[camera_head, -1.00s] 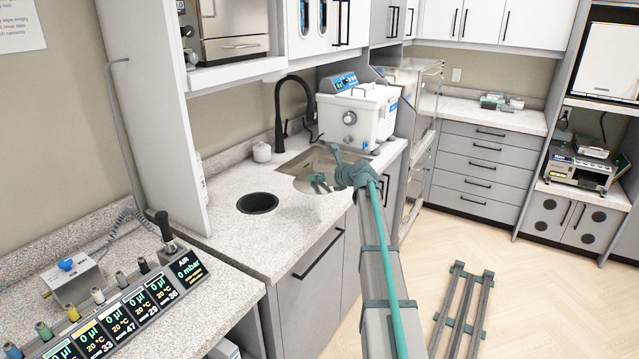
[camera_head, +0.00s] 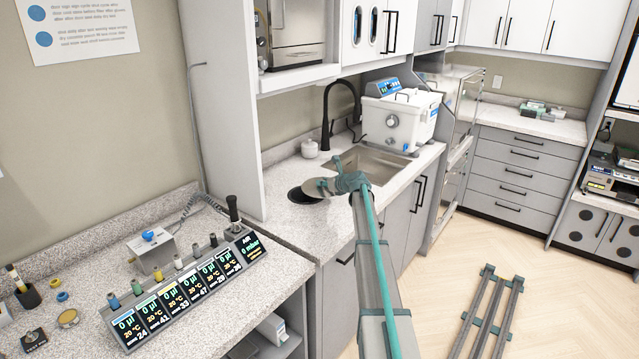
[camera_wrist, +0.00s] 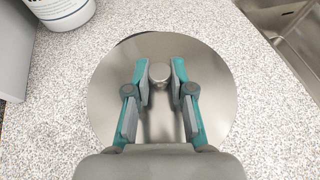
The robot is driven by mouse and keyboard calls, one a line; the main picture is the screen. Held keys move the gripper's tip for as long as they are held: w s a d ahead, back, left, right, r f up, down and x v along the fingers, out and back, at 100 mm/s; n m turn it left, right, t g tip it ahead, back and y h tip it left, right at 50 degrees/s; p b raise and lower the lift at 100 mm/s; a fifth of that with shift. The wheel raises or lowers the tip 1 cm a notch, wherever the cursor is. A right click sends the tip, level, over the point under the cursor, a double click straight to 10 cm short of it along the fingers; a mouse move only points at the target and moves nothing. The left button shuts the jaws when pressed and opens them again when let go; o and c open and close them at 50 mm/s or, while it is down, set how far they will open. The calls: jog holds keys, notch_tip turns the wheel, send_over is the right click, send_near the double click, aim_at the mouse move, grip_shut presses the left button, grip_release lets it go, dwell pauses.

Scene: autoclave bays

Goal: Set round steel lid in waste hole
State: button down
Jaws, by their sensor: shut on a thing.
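The round steel lid (camera_wrist: 107,97) fills the middle of the wrist view, flat side facing me, with its small knob (camera_wrist: 159,73) between the fingers. My gripper (camera_wrist: 160,80) is shut on that knob. In the head view the lid (camera_head: 317,187) is held at the end of my gripper (camera_head: 332,184), overlapping the right side of the waste hole (camera_head: 299,196). The dark left part of the hole shows; the rest is hidden behind the lid. I cannot tell the exact height of the lid above the counter.
The steel sink (camera_head: 375,163) with a black faucet (camera_head: 327,115) lies just right of the hole. A small white jar (camera_head: 310,149) stands behind it. A white tall cabinet panel (camera_head: 228,120) borders the counter on the left. A white bath unit (camera_head: 400,118) stands behind the sink.

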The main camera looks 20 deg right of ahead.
aim_at(307, 181)
jog(key=shift+w+a+r, duration=0.15)
jog(key=shift+w+a, duration=0.15)
jog(key=shift+w, duration=0.15)
jog(key=shift+w+f, duration=0.25)
jog(key=shift+w, duration=0.35)
jog(key=shift+w+a+f+b, duration=0.25)
jog(key=shift+w+a, duration=0.25)
jog(key=shift+w, duration=0.4)
jog(key=shift+w+a+f+b, duration=0.25)
jog(key=shift+w+a, duration=0.3)
jog(key=shift+w, duration=0.35)
jog(key=shift+w+a+f+b, duration=0.25)
jog(key=shift+w+a, duration=0.25)
jog(key=shift+w, duration=0.4)
jog(key=shift+w+a, duration=0.1)
jog(key=shift+w, duration=0.05)
jog(key=shift+f, duration=0.25)
jog(key=shift+f+b, duration=0.3)
jog(key=shift+f, duration=0.95)
jog(key=shift+f, duration=0.15)
jog(key=shift+f, duration=0.45)
